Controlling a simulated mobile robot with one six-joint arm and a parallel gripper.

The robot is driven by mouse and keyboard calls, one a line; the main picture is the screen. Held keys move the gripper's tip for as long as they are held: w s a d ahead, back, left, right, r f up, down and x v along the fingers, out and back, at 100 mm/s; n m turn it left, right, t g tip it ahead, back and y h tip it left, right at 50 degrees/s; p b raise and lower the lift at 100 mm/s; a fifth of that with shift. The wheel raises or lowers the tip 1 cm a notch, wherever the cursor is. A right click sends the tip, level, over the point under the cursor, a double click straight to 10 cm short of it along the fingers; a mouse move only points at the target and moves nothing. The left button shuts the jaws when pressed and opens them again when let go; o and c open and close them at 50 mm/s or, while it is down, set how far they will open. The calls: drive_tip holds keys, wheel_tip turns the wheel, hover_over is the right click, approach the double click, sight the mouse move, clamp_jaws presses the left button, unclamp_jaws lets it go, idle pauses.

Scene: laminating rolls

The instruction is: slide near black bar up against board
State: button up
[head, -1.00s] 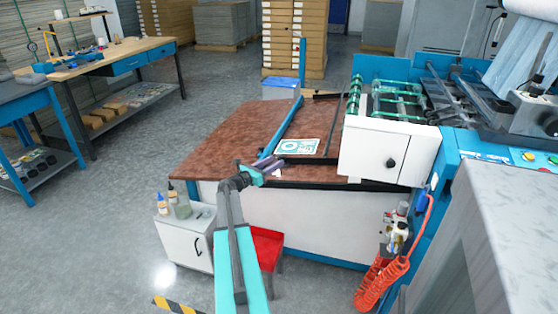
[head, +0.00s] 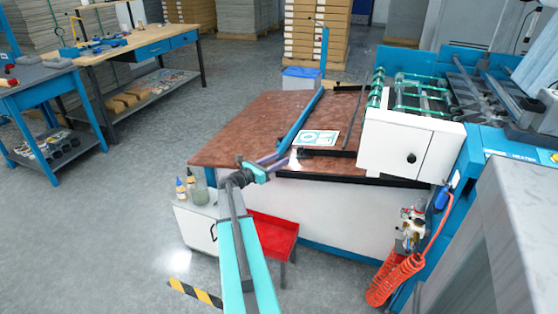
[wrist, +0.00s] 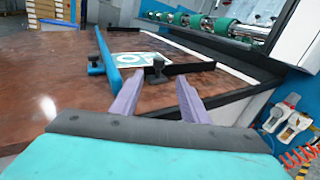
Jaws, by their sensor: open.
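The board (head: 318,138), a white sheet with a teal print, lies flat on the brown table (head: 240,138). It also shows in the wrist view (wrist: 130,58). The near black bar (wrist: 190,69) has an upright black knob at its left end and lies just on the near side of the board. In the head view the bar (head: 330,153) is thin and dark. Whether bar and board touch is unclear. My gripper (head: 277,163) is open and empty at the table's near edge. In the wrist view its purple fingers (wrist: 160,80) point toward the knob, apparently short of it.
A blue rail (head: 300,118) runs along the board's left side. A white machine housing (head: 408,147) with green rollers (head: 415,98) stands right of the board. A black strip edges the table's near side. The table's left part is clear. A red tray (head: 273,235) stands below.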

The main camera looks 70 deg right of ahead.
drive_tip(key=w+a+f+m+t+y, duration=0.1)
drive_tip(key=w+a+f+m+y, duration=0.15)
drive_tip(key=a+f, duration=0.85)
drive_tip(key=w+a+f+m+t+y, duration=0.25)
drive_tip(key=a+f, duration=0.55)
drive_tip(key=a, duration=0.5)
drive_tip(key=w+a+f+m+t+y, duration=0.1)
drive_tip(key=w+a+f+m+y, duration=0.2)
drive_tip(key=a+f, duration=0.8)
drive_tip(key=s+a+f+m+y, duration=0.2)
drive_tip(key=s+a+f, duration=0.1)
drive_tip(key=a, duration=1)
drive_tip(key=s+a+f+m+g+y, duration=0.1)
drive_tip(key=s+a, duration=0.5)
drive_tip(key=a, duration=0.7)
drive_tip(key=s+a+f+m+y, duration=0.3)
drive_tip(key=s+a+f+y, duration=0.1)
drive_tip(key=a, duration=0.9)
wheel_tip(320, 180, down, 2)
drive_tip(key=shift+s+a+f+g+y, duration=0.1)
drive_tip(key=shift+s+a+g+y, duration=0.1)
drive_tip(key=shift+a+g+y, duration=0.25)
drive_tip(key=shift+d, duration=0.2)
drive_tip(key=shift+c, duration=1)
drive_tip(key=shift+s, duration=0.1)
drive_tip(key=shift+c, duration=0.2)
